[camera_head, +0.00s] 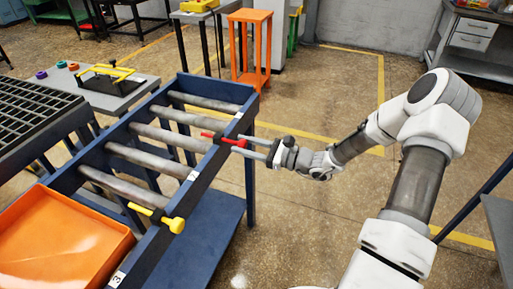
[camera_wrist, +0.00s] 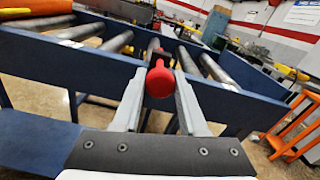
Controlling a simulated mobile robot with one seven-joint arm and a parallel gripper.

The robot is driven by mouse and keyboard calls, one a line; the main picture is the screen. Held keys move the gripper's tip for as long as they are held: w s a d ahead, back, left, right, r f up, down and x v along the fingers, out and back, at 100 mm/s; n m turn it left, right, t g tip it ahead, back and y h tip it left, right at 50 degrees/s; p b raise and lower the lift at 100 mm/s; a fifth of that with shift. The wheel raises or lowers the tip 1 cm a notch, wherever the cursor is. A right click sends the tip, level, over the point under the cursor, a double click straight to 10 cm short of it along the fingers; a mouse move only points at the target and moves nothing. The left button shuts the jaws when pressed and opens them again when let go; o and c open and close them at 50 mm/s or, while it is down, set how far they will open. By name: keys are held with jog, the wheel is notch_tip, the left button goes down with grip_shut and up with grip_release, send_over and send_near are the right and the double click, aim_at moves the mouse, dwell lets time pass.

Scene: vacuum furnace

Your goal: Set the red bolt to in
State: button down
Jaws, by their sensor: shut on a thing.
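The red bolt (camera_head: 236,142) sits on the right side rail of the blue roller conveyor (camera_head: 152,241). Its red shaft reaches inward over the rollers, and its round knob faces my arm. My gripper (camera_head: 247,148) reaches in from the right and is shut on the red bolt at the knob. In the wrist view the red knob (camera_wrist: 160,80) lies between the two grey fingers of my gripper (camera_wrist: 160,88). The knob hides most of the shaft behind it.
A yellow bolt (camera_head: 172,222) sits lower on the same rail. An orange tray (camera_head: 62,243) lies at the near left. A small table (camera_head: 92,88) with colored rings stands beyond the conveyor, and an orange stand (camera_head: 251,48) at the back. Floor right of the conveyor is clear.

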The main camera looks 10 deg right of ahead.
aim_at(234, 142)
jog(key=shift+x, duration=1.55)
jog(key=shift+c, duration=2.3)
grip_release()
jog(key=shift+a, duration=0.1)
jog(key=p+v, duration=0.1)
jog(key=v, duration=1.6)
jog(key=shift+s+d, duration=0.1)
jog(key=shift+d, duration=0.15)
